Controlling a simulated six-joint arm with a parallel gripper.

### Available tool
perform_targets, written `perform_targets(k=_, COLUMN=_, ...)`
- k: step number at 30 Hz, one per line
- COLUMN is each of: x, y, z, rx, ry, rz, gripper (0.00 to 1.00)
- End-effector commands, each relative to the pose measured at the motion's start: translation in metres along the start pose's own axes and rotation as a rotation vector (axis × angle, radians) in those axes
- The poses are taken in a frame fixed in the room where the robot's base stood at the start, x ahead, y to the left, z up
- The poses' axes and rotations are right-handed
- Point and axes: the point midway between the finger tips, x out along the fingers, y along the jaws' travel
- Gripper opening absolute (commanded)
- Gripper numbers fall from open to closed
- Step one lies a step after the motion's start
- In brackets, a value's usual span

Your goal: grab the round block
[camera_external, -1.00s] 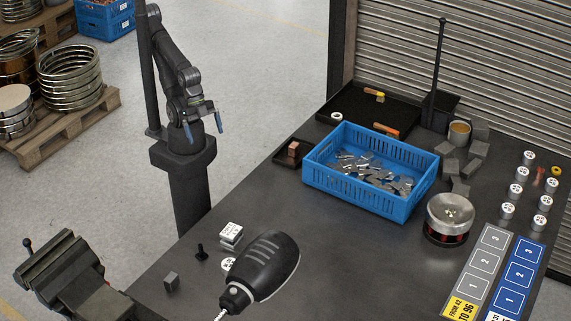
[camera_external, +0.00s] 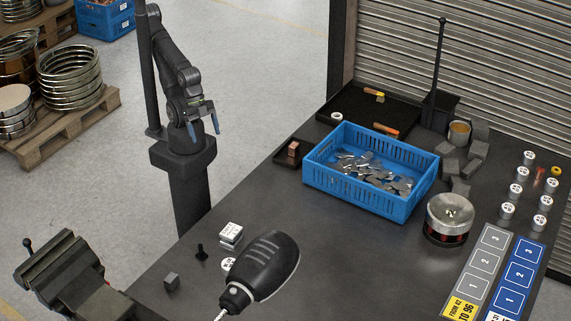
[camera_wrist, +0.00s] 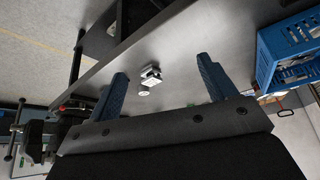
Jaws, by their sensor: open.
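The round block also shows in the wrist view (camera_wrist: 143,91), below a white-topped square block (camera_wrist: 151,75). That square block is beside it in the external view (camera_external: 230,234). My gripper (camera_external: 203,132) is open and empty, with blue fingers, off the table's left edge and well away from the round block. In the wrist view the fingers (camera_wrist: 162,70) stand apart with the round block visible between them in the distance.
Several other round, white-topped blocks (camera_external: 516,190) stand at the table's right. A blue crate (camera_external: 362,198) of metal pieces stands at the back.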

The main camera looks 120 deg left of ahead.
Motion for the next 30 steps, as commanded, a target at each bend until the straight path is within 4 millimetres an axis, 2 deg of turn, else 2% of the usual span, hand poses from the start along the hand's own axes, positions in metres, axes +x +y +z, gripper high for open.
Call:
perform_targets(k=8, x=-0.001, y=0.0, z=-0.001, rx=0.0, ry=0.0, rz=0.0, gripper=0.77)
perform_targets(k=11, x=-0.01, y=0.0, z=-0.006, rx=0.0, ry=0.003, rz=0.0, gripper=0.77)
perform_targets(k=14, x=-0.028, y=0.0, z=-0.016, rx=0.0, ry=0.007, rz=0.0, gripper=0.77)
perform_targets(k=17, x=-0.048, y=0.001, z=-0.028, rx=0.003, ry=0.001, rz=0.001, gripper=0.77)
perform_targets(k=26, x=-0.051, y=0.01, z=-0.081, rx=0.069, ry=-0.02, rz=0.032, gripper=0.77)
perform_targets(k=30, x=-0.049, y=0.018, z=-0.118, rx=0.112, ry=-0.029, rz=0.051, gripper=0.77)
